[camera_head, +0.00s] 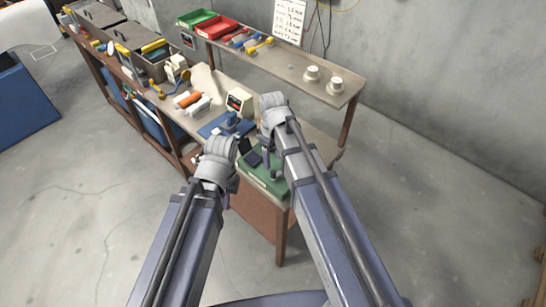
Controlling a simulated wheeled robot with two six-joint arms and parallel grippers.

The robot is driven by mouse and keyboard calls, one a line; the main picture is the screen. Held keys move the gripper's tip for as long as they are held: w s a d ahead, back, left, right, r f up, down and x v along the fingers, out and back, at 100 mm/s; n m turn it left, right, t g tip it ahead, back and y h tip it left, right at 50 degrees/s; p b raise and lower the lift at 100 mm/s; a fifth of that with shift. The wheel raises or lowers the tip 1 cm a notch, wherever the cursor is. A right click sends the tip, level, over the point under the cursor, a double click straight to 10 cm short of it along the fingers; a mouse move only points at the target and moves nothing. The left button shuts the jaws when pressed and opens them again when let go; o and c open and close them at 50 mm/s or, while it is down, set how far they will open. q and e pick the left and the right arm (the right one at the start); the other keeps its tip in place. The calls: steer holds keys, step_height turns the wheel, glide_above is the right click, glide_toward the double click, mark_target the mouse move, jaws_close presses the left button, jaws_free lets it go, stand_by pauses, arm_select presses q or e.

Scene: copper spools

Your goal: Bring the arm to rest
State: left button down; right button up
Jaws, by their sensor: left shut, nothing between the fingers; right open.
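My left arm comes up from the bottom, and its wrist is over the near edge of the workbench (203,76). My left gripper (246,148) is small and dark beside the wrist, shut with nothing seen in it. My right arm reaches further up the bench. My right gripper (268,158) hangs below its wrist above a green mat or box (262,180), open and empty. The fingertips are partly hidden by the arms. An orange-copper spool (188,99) lies with white pieces on the bench, left of both grippers.
A raised shelf (290,66) carries red (217,31) and green (196,18) trays, tools and two white spools (334,85). A small device with a screen (239,101) and a blue base (214,125) stand close to my wrists.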

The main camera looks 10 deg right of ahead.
steer(key=s+a+f+m+b, duration=0.2)
steer(key=s+f+b, duration=0.1)
steer(key=s, duration=0.4)
steer(key=s+a+f+m+h+b, duration=0.1)
steer(key=s+a+f+m+b, duration=0.1)
steer(key=s+f+b, duration=0.2)
steer(key=s, duration=0.3)
steer(key=shift+a, duration=0.15)
stand_by(1.1)
